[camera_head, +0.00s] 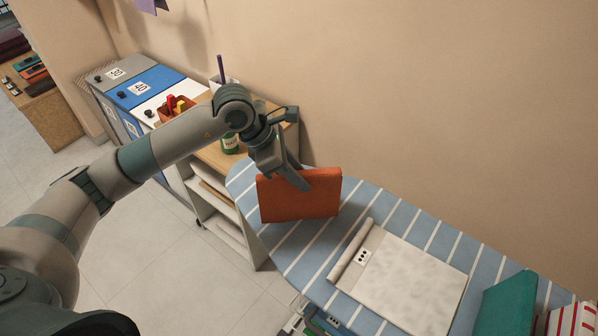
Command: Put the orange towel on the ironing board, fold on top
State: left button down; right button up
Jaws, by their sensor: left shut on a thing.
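The orange towel (300,200) is a folded, flat rectangle held on edge, roughly upright, over the far left end of the ironing board (300,250). My left gripper (300,182) comes from above and is shut on the towel, with one finger across its front face. Whether the towel's lower edge touches the board cannot be told. The board has a blue cover with white stripes. My right gripper is not in view.
A pale cloth (405,283) with one rolled edge lies on the board's middle. A teal folded towel (507,305) and a red-striped one (573,320) are at the right. A wooden-topped shelf unit (215,155) stands behind the board's left end, near the wall.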

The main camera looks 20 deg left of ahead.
pick_arm(q)
jog(key=shift+f, duration=0.25)
jog(key=c, duration=1.4)
grip_release()
jog(key=shift+c, duration=0.2)
jog(key=shift+r, duration=0.1)
jog(key=shift+s+a+r+b, duration=0.1)
jog(key=shift+a+r+b, duration=0.2)
jog(key=shift+r+b, duration=0.15)
jog(key=b+v, duration=0.4)
jog(key=v, duration=0.6)
jog(key=shift+a+r, duration=0.15)
jog(key=shift+r, duration=0.2)
